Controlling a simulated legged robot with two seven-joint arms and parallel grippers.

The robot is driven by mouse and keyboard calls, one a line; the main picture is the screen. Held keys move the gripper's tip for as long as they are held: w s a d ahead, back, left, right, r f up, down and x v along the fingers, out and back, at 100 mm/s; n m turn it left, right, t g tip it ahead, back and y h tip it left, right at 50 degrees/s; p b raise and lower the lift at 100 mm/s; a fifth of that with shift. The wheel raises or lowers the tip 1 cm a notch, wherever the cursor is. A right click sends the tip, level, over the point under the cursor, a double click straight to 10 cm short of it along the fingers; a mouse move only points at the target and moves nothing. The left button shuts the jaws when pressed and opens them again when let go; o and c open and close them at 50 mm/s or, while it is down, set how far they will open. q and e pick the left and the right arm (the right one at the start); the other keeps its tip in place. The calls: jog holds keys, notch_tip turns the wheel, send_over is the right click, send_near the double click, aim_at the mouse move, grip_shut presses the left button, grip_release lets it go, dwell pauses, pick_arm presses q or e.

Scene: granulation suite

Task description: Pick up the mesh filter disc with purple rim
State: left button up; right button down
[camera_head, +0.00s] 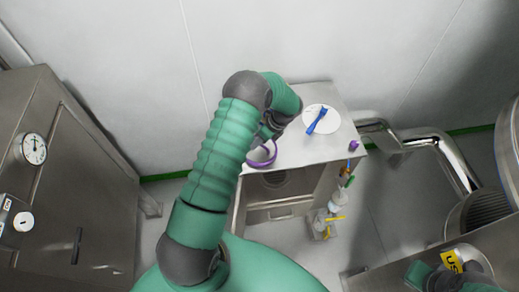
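The mesh filter disc with purple rim (263,160) is at the left side of the steel cabinet top (306,150). Only part of its purple rim and pale face shows; my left arm hides the rest. My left gripper (267,133) is just above the disc in the picture, mostly hidden behind my forearm. I cannot tell whether it touches the disc or whether its fingers are open. A green and dark grey part of mine shows at the bottom right, with no fingers visible.
A white round plate (331,122) with a blue tool (317,121) lies at the back of the cabinet top. A small purple item (353,146) is at its right edge. Steel pipes (440,146) stand right; a gauged steel cabinet (70,190) stands left.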

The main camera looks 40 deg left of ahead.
pick_arm(q)
jog(key=shift+d, duration=0.1)
jog(key=shift+c, duration=0.9)
grip_shut()
dwell(0.4)
